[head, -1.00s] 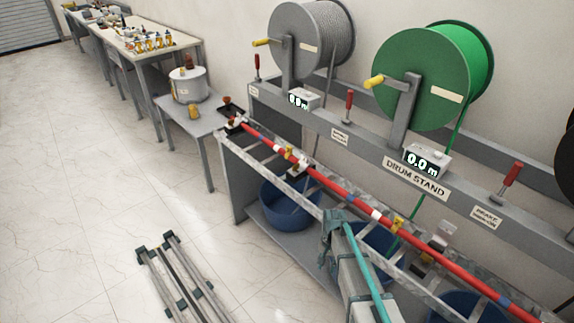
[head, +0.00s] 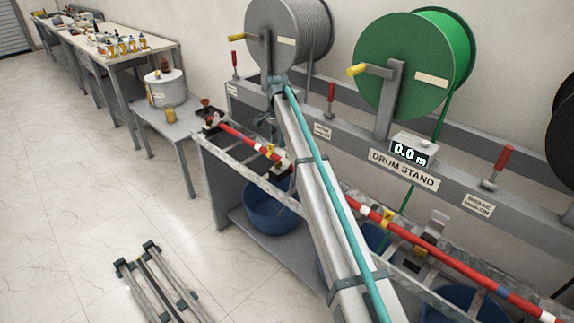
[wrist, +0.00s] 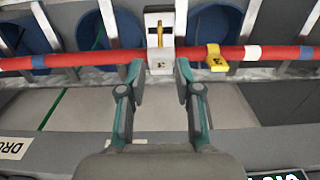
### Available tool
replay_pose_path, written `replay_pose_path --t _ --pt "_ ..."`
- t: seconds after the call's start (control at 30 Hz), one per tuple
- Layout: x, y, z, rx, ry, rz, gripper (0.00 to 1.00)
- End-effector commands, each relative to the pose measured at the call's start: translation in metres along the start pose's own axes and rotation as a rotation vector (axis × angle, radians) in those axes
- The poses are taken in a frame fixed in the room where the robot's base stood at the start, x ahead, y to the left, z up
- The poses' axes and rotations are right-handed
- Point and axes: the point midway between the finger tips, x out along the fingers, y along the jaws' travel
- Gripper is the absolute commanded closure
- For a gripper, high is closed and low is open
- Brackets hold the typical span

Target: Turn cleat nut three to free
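A pale cleat (wrist: 160,61) holds the red cable (wrist: 110,58) in the wrist view. Its mark looks like a 3, and a narrow yellow upright part, seemingly its nut, (wrist: 159,36) stands on it. My gripper (wrist: 160,78) is open and empty, its fingertips either side of the cleat's near end in the picture; I cannot tell whether they touch it. In the head view my gripper (head: 270,138) hangs over the ladder tray close to a cleat (head: 281,168), partly hidden by my arm. The red cable (head: 448,258) runs along the tray.
A yellow numbered tag (wrist: 215,58) sits on the cable right of the cleat. Drums (head: 405,70) and the drum stand beam (head: 350,145) with red brake levers (head: 330,98) rise behind the ladder tray (head: 172,160). Blue tubs (head: 270,208) stand below. Floor at left is largely clear.

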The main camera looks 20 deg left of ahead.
Motion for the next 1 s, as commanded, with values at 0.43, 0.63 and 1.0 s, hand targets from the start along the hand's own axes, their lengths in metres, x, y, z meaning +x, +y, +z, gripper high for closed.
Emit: replay_pose_path --t 0.43,0.63,1.0 --pt "0.061 0.001 0.001 0.0 -0.002 0.003 0.67" --pt "0.09 0.001 0.0 0.0 -0.001 0.002 0.67" --pt "0.106 0.001 0.0 0.0 0.0 0.0 0.67"
